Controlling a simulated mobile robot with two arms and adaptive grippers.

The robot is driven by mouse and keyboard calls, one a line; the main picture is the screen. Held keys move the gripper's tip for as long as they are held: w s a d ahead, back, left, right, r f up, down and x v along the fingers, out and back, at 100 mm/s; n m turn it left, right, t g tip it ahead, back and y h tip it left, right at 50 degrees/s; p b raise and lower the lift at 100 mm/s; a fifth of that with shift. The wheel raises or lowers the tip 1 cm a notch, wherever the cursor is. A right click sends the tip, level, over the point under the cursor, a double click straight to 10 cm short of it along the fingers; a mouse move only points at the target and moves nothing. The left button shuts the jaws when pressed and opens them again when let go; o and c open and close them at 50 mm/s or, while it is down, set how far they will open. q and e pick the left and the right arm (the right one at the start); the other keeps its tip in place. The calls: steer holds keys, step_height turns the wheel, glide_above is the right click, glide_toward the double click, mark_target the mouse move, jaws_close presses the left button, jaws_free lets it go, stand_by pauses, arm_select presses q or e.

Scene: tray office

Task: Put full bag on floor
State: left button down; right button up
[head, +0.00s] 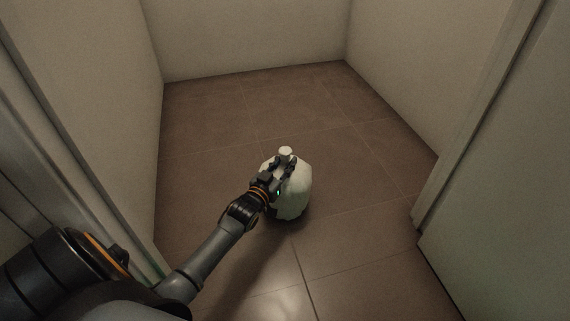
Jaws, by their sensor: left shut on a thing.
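A full white bag (295,192) with a gathered top shows near the middle of the head view, over the brown tiled floor (215,125). My left gripper (284,165) reaches in from the lower left and is shut on the bag's neck, with the knotted tip standing out above the fingers. The bag hangs upright below the gripper. Whether its underside touches the floor or is slightly above it, I cannot tell. Part of the bag's left side is hidden by the gripper. My right gripper is not in view.
The room is small and bare, with a plain left wall (110,90), back wall (245,35) and right wall (420,70). A door frame edge (470,120) and a door panel (510,200) stand at the right. The floor around the bag is clear.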

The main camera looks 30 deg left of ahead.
arm_select(q)
steer(key=c, duration=1.1)
jaws_free()
steer(key=shift+f, duration=0.1)
